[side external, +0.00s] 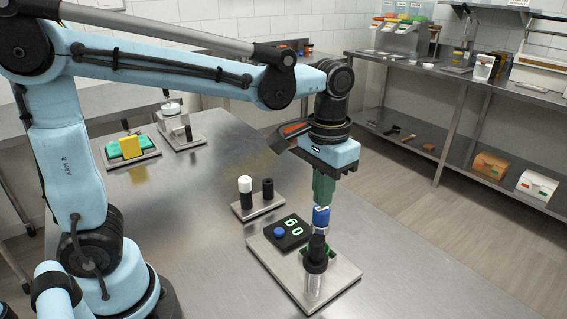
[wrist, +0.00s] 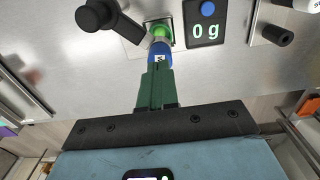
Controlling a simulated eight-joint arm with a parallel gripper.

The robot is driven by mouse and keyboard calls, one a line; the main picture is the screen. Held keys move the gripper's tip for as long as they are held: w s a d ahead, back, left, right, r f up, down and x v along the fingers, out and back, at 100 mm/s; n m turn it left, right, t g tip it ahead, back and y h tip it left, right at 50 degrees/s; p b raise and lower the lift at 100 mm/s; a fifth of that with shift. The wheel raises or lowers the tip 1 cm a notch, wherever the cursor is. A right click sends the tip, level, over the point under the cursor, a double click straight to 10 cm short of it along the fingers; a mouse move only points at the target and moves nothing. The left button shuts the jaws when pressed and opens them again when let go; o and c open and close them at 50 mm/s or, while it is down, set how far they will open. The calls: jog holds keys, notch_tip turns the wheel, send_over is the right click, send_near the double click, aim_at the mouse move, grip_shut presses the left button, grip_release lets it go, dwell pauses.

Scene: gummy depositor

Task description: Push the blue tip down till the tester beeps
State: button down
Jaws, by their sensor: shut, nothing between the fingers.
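The blue tip (side external: 321,217) stands upright over the tester's metal plate (side external: 268,260), with a small white mark on its side. It also shows in the wrist view (wrist: 160,52), above a green part (wrist: 160,35). My gripper's green fingers (side external: 322,200) are shut and empty, pointing down directly over the blue tip. In the wrist view the fingers (wrist: 158,72) overlap its near end; I cannot tell whether they touch it. The tester's black display (wrist: 206,22) reads 0 g and has a blue button (side external: 279,231). A black-topped clear post partly hides the tip's base.
The black-topped clear post (side external: 315,268) stands close in front of the tip. A small plate behind the tester holds a white-capped black cylinder (side external: 245,192) and a black cylinder (side external: 267,188). The steel table (side external: 205,230) is clear left of the tester.

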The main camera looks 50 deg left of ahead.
jog(key=shift+f, duration=1.25)
jog(key=shift+r, duration=3.55)
jog(key=s+a+f+t, duration=0.6)
jog(key=a+t, duration=0.1)
jog(key=a, duration=0.1)
jog(key=shift+f, duration=0.25)
